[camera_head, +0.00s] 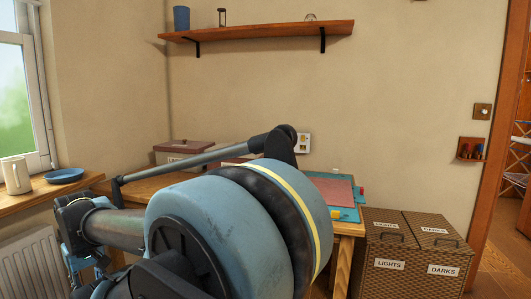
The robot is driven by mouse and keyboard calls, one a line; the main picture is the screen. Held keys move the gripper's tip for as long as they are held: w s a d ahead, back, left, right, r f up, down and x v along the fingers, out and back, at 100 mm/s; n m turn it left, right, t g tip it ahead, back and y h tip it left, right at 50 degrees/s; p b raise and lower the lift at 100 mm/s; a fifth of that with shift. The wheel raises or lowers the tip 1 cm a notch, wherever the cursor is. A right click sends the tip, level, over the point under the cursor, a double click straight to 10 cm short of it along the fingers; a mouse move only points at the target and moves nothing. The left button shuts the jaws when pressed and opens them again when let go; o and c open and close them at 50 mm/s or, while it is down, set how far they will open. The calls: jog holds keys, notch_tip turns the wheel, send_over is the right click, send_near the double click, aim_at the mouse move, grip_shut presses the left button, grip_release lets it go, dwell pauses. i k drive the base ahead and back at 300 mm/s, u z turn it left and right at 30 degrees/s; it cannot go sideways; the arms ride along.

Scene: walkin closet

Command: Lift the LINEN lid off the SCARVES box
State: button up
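A lidded box (186,161) stands at the back left of the wooden table, with a brown-red lid (190,146) on it. A small pale label is on its front, too small to read. Part of another box or lid (234,160) shows just right of it, mostly hidden by my arm. I cannot tell which is the SCARVES box or the LINEN lid. My arm fills the middle of the view. What seems to be my gripper (82,268) is at the lower left, in front of the table and apart from the boxes. Its fingers are unclear.
The wooden table (140,190) holds a teal mat (338,213) with a reddish sheet at right. LIGHTS and DARKS hampers (411,250) stand right of it. A windowsill (45,193) with a jug (16,175) and blue plate (64,175) is at left. A shelf (260,32) hangs above.

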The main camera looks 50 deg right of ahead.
aim_at(252, 155)
jog(key=z, duration=1.65)
